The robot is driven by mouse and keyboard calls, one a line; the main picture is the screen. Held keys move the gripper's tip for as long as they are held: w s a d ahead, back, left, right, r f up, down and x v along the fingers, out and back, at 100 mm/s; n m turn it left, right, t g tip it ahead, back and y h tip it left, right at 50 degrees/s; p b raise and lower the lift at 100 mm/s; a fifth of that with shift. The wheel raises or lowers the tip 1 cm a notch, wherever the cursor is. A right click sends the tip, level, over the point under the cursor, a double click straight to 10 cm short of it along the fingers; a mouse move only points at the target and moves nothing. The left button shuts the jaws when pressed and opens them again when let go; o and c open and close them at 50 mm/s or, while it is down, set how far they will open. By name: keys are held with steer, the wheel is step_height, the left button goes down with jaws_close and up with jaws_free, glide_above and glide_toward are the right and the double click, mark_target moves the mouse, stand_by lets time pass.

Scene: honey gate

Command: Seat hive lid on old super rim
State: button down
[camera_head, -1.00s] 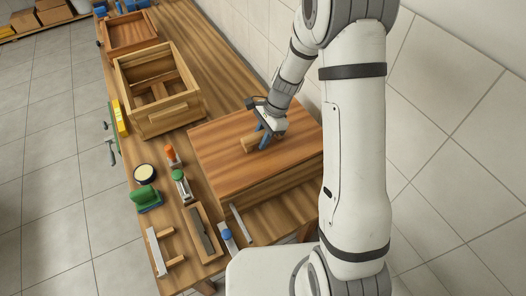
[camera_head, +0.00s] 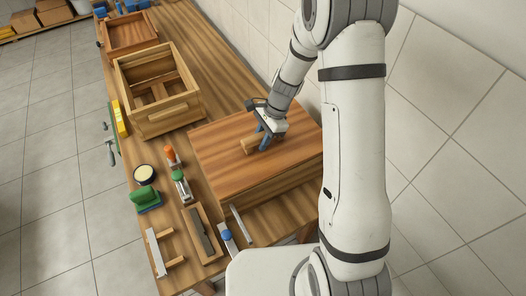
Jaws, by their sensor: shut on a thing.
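The hive lid (camera_head: 225,155) is a flat reddish-brown wooden panel with a wooden handle bar (camera_head: 250,146) on top. It lies on a wooden box at the right of the bench; whether it is fully down on that box cannot be told. My gripper (camera_head: 264,140), with blue fingers, is shut on the lid's handle. An open wooden super (camera_head: 192,104) with a bare rim stands farther back on the left, and I can see cross pieces inside it. Which box is the old super is not marked.
Several tools lie along the bench's left edge: a green-handled brush (camera_head: 147,197), a round tin (camera_head: 144,174), an orange-topped bottle (camera_head: 172,157), a yellow level (camera_head: 120,118) and a long wooden tray (camera_head: 196,232). A shallow wooden box (camera_head: 132,45) stands at the back. The tiled wall is close on the right.

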steer(key=shift+f, duration=0.35)
stand_by(0.6)
stand_by(0.7)
steer(key=c, duration=1.3)
jaws_free()
steer(key=shift+p+v, duration=1.2)
steer(key=shift+v, duration=0.55)
steer(key=shift+o, duration=0.3)
steer(key=o, duration=0.5)
steer(key=shift+o, duration=0.3)
steer(key=o, duration=0.7)
